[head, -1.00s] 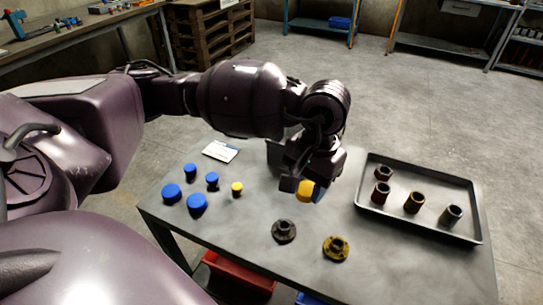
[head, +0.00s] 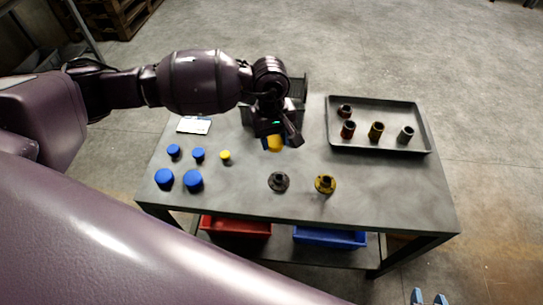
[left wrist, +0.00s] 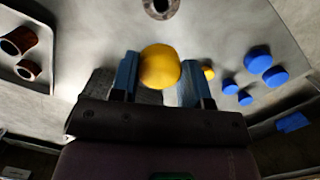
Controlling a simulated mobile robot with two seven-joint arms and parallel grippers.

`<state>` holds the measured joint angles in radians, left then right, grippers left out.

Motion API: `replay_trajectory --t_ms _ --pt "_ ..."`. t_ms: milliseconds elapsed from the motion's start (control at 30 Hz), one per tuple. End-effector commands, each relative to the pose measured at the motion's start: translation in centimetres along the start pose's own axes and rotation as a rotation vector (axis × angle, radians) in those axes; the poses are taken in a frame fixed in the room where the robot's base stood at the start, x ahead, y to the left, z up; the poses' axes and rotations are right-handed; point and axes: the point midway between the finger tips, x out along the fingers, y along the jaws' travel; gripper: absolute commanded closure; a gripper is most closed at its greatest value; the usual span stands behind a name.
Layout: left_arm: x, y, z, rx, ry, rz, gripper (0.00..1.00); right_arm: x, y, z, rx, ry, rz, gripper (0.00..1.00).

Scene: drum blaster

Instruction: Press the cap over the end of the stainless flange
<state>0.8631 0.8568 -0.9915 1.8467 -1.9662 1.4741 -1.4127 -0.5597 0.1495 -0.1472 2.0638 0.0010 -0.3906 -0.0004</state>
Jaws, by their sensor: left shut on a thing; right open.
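My left gripper (head: 275,140) is shut on a yellow cap (head: 275,143) above the table's middle. In the left wrist view the cap (left wrist: 160,67) sits between the two blue fingers. A dark grey flange (head: 278,182) stands on the table nearer the front edge, below the held cap in the picture. The dark flange partly shows at the top of the left wrist view (left wrist: 160,6). I cannot tell for sure which piece is stainless. My right gripper (head: 429,298) shows only blue fingertips, apart and empty, at the bottom edge.
Several blue caps (head: 193,180) and a small yellow cap (head: 225,156) stand on the left of the table (head: 235,200). A dark tray (head: 378,149) at the back right holds several pipe pieces, one grey (head: 406,135). The front right tabletop is clear.

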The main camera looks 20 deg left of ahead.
Motion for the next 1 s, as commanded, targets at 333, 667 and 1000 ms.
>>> replay_trajectory --t_ms 333,667,1000 --pt "4.2 0.3 2.2 -0.301 0.001 0.009 0.79 -2.4 0.4 -1.1 0.017 -0.009 0.013 0.57" --pt "5.8 0.2 2.3 -0.325 -0.002 0.006 0.79 -2.3 0.3 0.4 0.018 -0.035 0.012 0.57" --pt "8.3 0.1 2.0 -0.325 -0.003 0.004 0.79 -1.4 0.2 0.0 0.009 -0.020 0.007 0.57"
